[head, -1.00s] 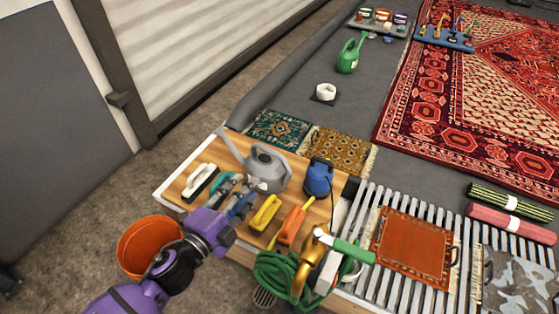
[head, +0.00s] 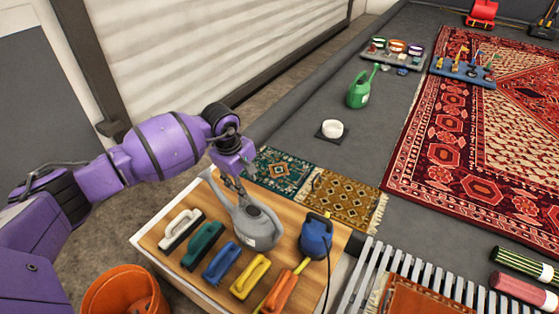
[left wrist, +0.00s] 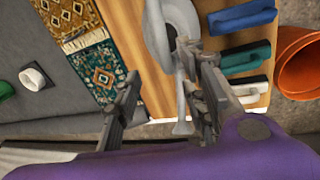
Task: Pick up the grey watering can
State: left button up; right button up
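The grey watering can (head: 258,230) stands upright on the wooden worktop (head: 165,232), its long spout pointing to the back left. My left gripper (head: 236,187) is over the spout side of the can in the head view. In the left wrist view the two fingers of the gripper (left wrist: 160,64) are spread apart. The can's body (left wrist: 160,28) is at the top of that view, and its spout runs down near the right finger. I cannot tell whether a finger touches it. My right gripper is out of view.
Several coloured brushes, such as the yellow one (head: 250,277), lie along the worktop's front. A blue sprayer (head: 315,237) stands right of the can. Small rugs (head: 341,200) lie behind. An orange bucket (head: 125,294) is at front left. A green watering can (head: 359,92) stands farther back.

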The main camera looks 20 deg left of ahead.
pick_arm(q)
jog(key=f, duration=0.4)
jog(key=f+b, duration=0.1)
jog(key=f, duration=0.2)
jog(key=shift+w+d, duration=0.1)
jog(key=shift+w, duration=0.25)
jog(key=shift+r, duration=0.1)
grip_shut()
jog(key=shift+w+r, duration=0.1)
